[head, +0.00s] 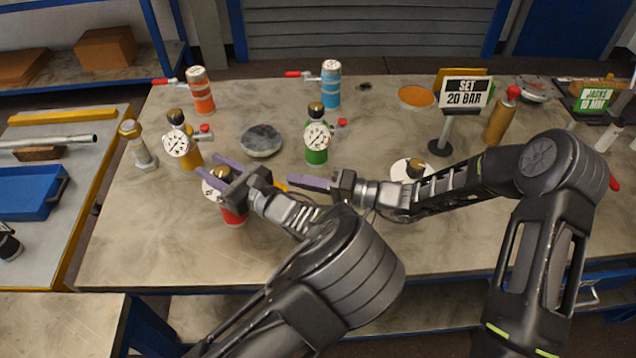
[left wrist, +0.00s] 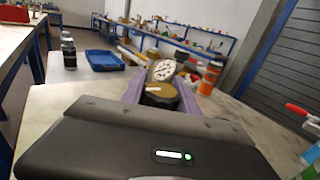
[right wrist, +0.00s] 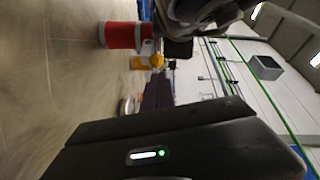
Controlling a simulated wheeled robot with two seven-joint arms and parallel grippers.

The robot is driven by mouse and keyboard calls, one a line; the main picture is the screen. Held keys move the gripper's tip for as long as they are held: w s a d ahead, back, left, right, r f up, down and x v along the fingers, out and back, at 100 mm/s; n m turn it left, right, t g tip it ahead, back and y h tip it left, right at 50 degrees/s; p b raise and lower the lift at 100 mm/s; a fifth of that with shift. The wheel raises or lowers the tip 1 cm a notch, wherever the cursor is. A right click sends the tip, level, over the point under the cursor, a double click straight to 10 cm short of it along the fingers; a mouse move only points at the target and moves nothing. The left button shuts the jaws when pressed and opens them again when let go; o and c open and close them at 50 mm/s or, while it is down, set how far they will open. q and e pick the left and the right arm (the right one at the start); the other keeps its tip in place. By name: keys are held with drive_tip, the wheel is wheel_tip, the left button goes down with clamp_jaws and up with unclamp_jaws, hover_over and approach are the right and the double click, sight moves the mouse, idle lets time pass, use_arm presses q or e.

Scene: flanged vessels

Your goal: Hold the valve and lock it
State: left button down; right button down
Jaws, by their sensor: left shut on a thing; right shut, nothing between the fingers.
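The red valve (head: 236,214) stands upright on the grey bench, with a white dial and a dark cap (left wrist: 160,90) on top. My left gripper (head: 208,166) is shut on this valve, its purple fingers on either side of the cap. Its body also shows as a red cylinder (right wrist: 125,35) in the right wrist view. My right gripper (head: 290,181) is shut and empty, just right of the red valve. A small yellow piece (head: 279,185) shows between the valve and the right fingertips; whether they touch it I cannot tell.
A yellow valve (head: 190,158) and a green valve (head: 316,153) with dials stand behind. Orange (head: 203,98) and blue (head: 331,92) vessels stand further back. A grey disc (head: 262,140) lies between. A "SET 20 BAR" sign (head: 466,93) stands right. The bench's front left is clear.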

drive_tip(key=shift+w+a, duration=0.25)
drive_tip(key=shift+a, duration=0.4)
drive_tip(key=shift+s+a, duration=0.3)
drive_tip(key=shift+s, duration=0.45)
drive_tip(key=shift+s+a, duration=0.3)
drive_tip(key=shift+s, duration=0.4)
drive_tip(key=shift+d, duration=0.15)
drive_tip(key=shift+d, duration=0.35)
approach(287, 189)
drive_tip(key=v, duration=0.2)
drive_tip(key=shift+s+d, duration=0.2)
drive_tip(key=shift+d, duration=0.05)
